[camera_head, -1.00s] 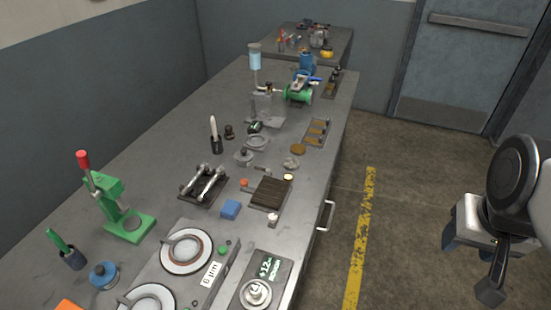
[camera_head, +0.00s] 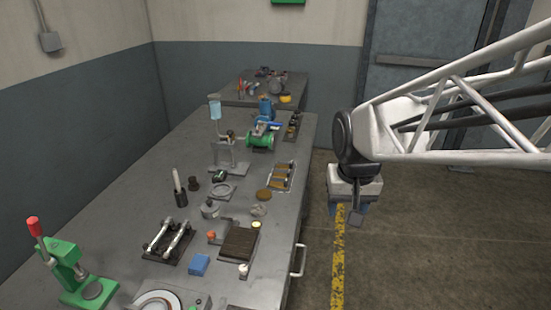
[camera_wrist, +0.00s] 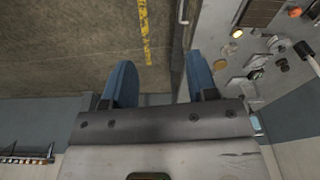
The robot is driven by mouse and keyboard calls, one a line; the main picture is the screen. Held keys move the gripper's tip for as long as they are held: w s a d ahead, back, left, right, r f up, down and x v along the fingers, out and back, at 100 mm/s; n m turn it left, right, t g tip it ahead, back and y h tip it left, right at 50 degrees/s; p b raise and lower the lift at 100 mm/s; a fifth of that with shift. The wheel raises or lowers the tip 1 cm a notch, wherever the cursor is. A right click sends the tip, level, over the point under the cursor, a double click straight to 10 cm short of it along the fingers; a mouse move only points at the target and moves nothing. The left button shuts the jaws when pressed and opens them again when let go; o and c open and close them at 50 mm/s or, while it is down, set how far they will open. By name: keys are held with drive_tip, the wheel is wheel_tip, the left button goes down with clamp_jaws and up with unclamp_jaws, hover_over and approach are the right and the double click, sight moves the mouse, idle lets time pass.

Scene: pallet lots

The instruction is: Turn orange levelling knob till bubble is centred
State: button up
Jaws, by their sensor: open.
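A small orange knob (camera_head: 211,236) sits at the left corner of a plate with a dark ribbed block (camera_head: 240,243) on the bench. It also shows at the top right of the wrist view (camera_wrist: 295,12). A pale yellow round piece (camera_head: 256,225) sits at the plate's far right corner, and a white-topped knob (camera_head: 244,269) at its near corner. The yellow piece may be the level vial; no bubble can be made out. My gripper (camera_wrist: 160,80) is open and empty, its blue fingers apart over the floor. It hangs right of the bench, clear of the knob.
The bench (camera_head: 130,215) is crowded: a blue block (camera_head: 199,265), a rack with metal handles (camera_head: 167,241), a grey lidded pot (camera_head: 210,209) and a green press (camera_head: 65,270). A drawer handle (camera_head: 299,260) sticks out from the bench side. The floor to the right is open.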

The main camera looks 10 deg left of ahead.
drive_tip(key=w+a+f+n+g, duration=0.1)
drive_tip(key=w+a+f, duration=0.25)
drive_tip(key=a, duration=0.55)
drive_tip(key=w+a+f+n, duration=0.15)
drive_tip(key=w+a, duration=0.25)
drive_tip(key=a, duration=0.4)
hover_over(211, 233)
drive_tip(key=shift+n+g, duration=0.3)
drive_tip(key=shift+n, duration=0.15)
wheel_tip(211, 233, down, 10)
drive_tip(key=shift+f, duration=0.15)
drive_tip(key=shift+f, duration=0.1)
drive_tip(key=shift+f, duration=3.8)
drive_tip(key=c, duration=0.9)
